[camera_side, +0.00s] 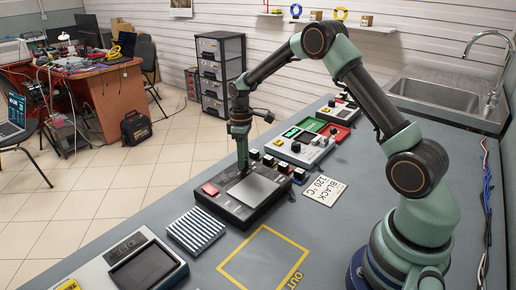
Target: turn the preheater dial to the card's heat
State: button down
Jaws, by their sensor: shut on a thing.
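The preheater (222,207) is a low black box with a grey plate (253,191) on top and a red part (210,189) at its left. My gripper (243,172) points straight down at the back of this box, beside the plate. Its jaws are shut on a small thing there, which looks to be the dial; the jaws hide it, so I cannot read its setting. The white card (324,191) lies flat on the bench to the right of the preheater and reads BLACK 120 °C.
Several small dark-topped blocks (284,168) stand in a row right behind the preheater. A ribbed block (195,230) and an OFF-marked unit (135,265) are in front. The yellow OUT square (235,275) is empty.

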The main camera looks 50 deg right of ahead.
jog(key=m, duration=0.4)
jog(key=shift+d, duration=0.1)
jog(key=shift+r+m, duration=0.1)
jog(key=shift+m, duration=1.5)
jog(key=shift+w+t, duration=0.1)
jog(key=shift+t, duration=0.2)
jog(key=shift+c, duration=2.3)
grip_release()
